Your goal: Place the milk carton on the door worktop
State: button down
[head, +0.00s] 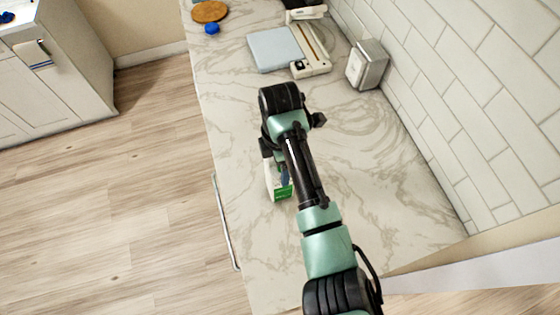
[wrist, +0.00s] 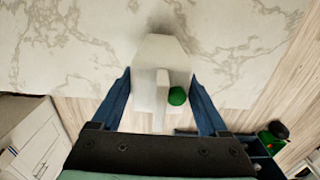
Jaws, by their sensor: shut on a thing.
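The milk carton (head: 281,190) is white with a green panel near its base. In the wrist view its gabled top and green cap (wrist: 177,96) face the camera. My gripper (wrist: 162,80) has its blue fingers on either side of the carton (wrist: 157,58) and is shut on it. In the head view my arm hides most of the gripper and part of the carton. The carton is over the marble worktop (head: 390,200), near its left edge; I cannot tell whether its base touches the surface.
A pale blue-and-white scale-like device (head: 275,48) and a metal box (head: 367,65) stand farther back by the tiled wall (head: 480,100). A round brown board (head: 209,12) and a small blue object (head: 211,28) lie at the far left. The marble around the carton is clear.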

grip_release()
jog(key=shift+f, duration=0.1)
notch_tip(320, 180, up, 12)
jog(key=shift+r, duration=0.25)
